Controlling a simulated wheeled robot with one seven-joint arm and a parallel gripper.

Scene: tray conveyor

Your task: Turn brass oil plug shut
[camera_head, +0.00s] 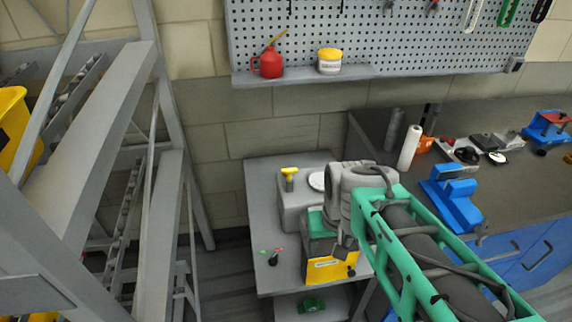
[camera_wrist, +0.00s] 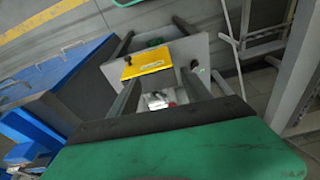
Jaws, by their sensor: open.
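A yellow T-shaped fitting (camera_head: 289,173), which looks like the brass oil plug, stands upright on a grey housing (camera_head: 294,210) on the grey bench. I cannot make it out in the wrist view. My arm reaches in from the right, and its wrist hangs just right of the housing, hiding part of it. My gripper (camera_wrist: 160,86) is open, with its dark fingers apart. A small pale metal part with a red spot shows between them in the wrist view; I cannot tell what it is. The gripper appears apart from the plug.
A yellow panel with a black knob (camera_head: 330,270) is at the bench front. Small black, red and green controls (camera_head: 272,257) sit to its left. A grey rack (camera_head: 150,130) rises at left. A workbench with a blue vise (camera_head: 452,198) stands at right. A pegboard shelf (camera_head: 300,75) is behind.

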